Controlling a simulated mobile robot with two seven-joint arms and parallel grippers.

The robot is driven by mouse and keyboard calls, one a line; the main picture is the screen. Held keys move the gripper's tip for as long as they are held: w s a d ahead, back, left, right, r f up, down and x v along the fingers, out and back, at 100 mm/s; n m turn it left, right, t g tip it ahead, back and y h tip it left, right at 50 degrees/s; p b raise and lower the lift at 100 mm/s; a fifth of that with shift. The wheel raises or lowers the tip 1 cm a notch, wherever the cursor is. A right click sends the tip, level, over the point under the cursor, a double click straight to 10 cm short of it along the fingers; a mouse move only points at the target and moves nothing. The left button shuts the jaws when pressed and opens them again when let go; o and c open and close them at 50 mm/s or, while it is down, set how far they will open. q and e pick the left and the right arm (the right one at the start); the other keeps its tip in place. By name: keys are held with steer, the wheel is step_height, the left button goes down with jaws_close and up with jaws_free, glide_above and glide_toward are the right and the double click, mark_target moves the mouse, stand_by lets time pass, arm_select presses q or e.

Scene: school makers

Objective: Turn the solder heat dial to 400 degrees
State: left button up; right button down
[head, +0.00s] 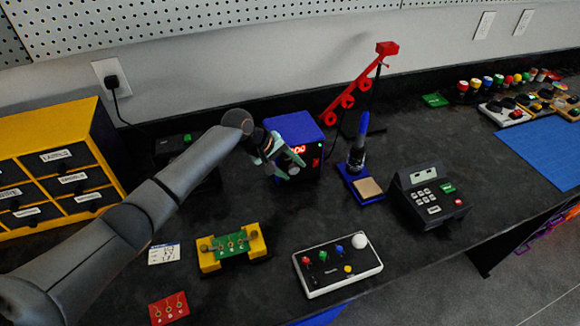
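The blue solder station (290,126) stands at the back middle of the bench. Its red lit display (298,149) is partly covered by my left gripper, and only a reading ending in zeros shows. My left gripper (291,168) is at the station's front face, with its pale green fingers at the heat dial (294,171). The dial is mostly hidden by the fingers, so I cannot tell whether they grip it. My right gripper is not in view.
A soldering iron in its stand (357,158) and a red jointed arm (347,100) are right of the station. A grey keypad device (429,196), a white control box (337,265) and a yellow board holder (231,246) stand nearer. Yellow drawers (55,140) are at left.

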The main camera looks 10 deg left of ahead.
arm_select(q)
jaws_close()
steer(key=p, duration=0.1)
steer(key=g+y+p, duration=0.1)
steer(key=p, duration=0.1)
steer(key=shift+w+d+r+y+p, duration=0.1)
steer(key=shift+d+r+y+p, duration=0.05)
steer(key=shift+r+y+p, duration=0.2)
steer(key=shift+w+d+f+g+y, duration=0.15)
steer(key=shift+f+g+y, duration=0.05)
steer(key=shift+g+y, duration=0.5)
steer(key=shift+f+y+b, duration=0.15)
steer(key=shift+y+b, duration=0.3)
steer(key=shift+b, duration=0.2)
steer(key=shift+g+y+b, duration=0.3)
steer(key=shift+g+b, duration=0.05)
steer(key=shift+g, duration=0.05)
